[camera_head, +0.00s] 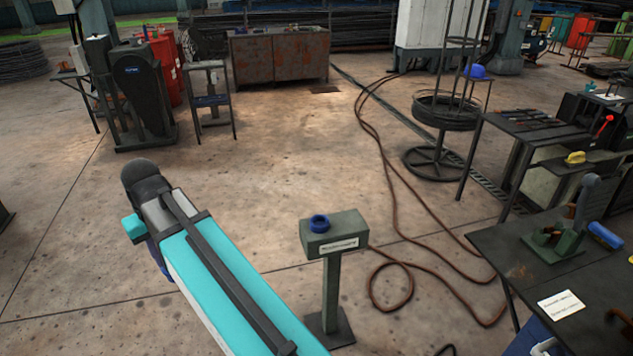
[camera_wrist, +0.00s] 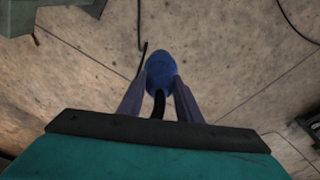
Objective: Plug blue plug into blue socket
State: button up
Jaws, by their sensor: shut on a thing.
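The blue plug (camera_wrist: 161,68) is held between the two fingers of my gripper (camera_wrist: 159,88) in the wrist view. A black cable runs from the plug's near end, and a dark cable also shows beyond it. The blue socket (camera_head: 319,222) is a round blue ring on top of a green box on a post, right of my arm in the head view. A grey-green shape at the wrist view's top left may be part of the post, but I cannot tell.
The green post (camera_head: 331,290) stands on a dark base plate. A brown hose (camera_head: 395,190) lies on the floor right of it. A dark workbench (camera_head: 500,255) with a vise stands at the right.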

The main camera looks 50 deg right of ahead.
jog(key=shift+a, duration=0.1)
jog(key=shift+w+d, duration=0.2)
jog(key=shift+d, duration=0.25)
jog(key=w+d+n+p, duration=0.2)
jog(key=d+p, duration=0.2)
jog(key=d, duration=2.1)
jog(key=s+d+n+p, duration=0.1)
jog(key=s+d, duration=0.3)
jog(key=d, duration=0.8)
jog(key=s+d+f+n+p, duration=0.1)
jog(key=s+d+p, duration=0.1)
jog(key=d, duration=1)
jog(key=shift+s+d+y, duration=0.3)
jog(key=shift+s+d, duration=0.05)
jog(key=shift+s, duration=0.5)
jog(key=shift+f, duration=0.25)
notch_tip(320, 180, down, 8)
jog(key=b, duration=0.4)
jog(key=shift+f, duration=0.25)
